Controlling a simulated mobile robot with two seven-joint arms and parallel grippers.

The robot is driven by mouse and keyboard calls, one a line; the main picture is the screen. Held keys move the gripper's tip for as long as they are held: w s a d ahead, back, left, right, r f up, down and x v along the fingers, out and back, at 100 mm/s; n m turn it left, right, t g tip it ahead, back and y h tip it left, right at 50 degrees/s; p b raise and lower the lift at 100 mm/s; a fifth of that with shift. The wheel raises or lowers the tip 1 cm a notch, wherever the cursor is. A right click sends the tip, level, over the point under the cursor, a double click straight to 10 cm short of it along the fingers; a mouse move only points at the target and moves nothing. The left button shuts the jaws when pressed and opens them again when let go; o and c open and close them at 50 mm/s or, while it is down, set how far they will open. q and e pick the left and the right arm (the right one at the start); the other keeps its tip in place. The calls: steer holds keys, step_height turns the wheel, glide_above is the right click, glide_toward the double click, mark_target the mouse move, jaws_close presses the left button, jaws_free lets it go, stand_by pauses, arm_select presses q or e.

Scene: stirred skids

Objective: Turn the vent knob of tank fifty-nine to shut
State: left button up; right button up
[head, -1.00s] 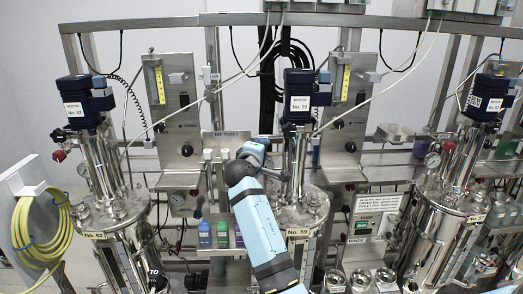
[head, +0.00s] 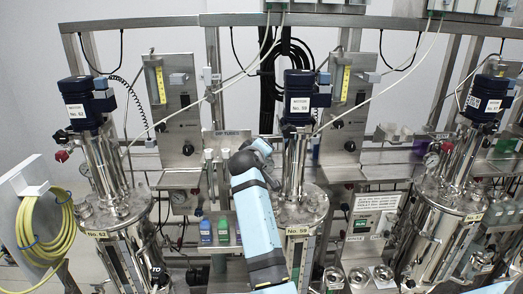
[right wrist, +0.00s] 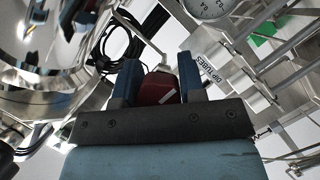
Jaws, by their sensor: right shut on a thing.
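Tank fifty-nine (head: 312,215) is the middle steel tank in the head view, with a "No. 59" label on its front and a dark blue motor (head: 298,103) marked No. 59 above it. My right arm reaches up from below, and its gripper (head: 262,150) is at the left side of the tank's column. In the right wrist view a dark red knob (right wrist: 158,88) with a white mark sits between the two blue fingers of my right gripper (right wrist: 160,78), which is shut on it. In the head view my arm and gripper hide the knob. My left gripper is not in view.
Tank sixty-two (head: 119,215) stands at left and another tank (head: 453,200) at right. Small bottles (head: 213,232) stand behind my arm. A yellow hose coil (head: 45,235) hangs at far left. A pressure gauge (right wrist: 208,8) is near the gripper in the wrist view.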

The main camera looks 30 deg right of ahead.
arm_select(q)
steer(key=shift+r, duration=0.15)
arm_select(e)
steer(key=o, duration=0.9)
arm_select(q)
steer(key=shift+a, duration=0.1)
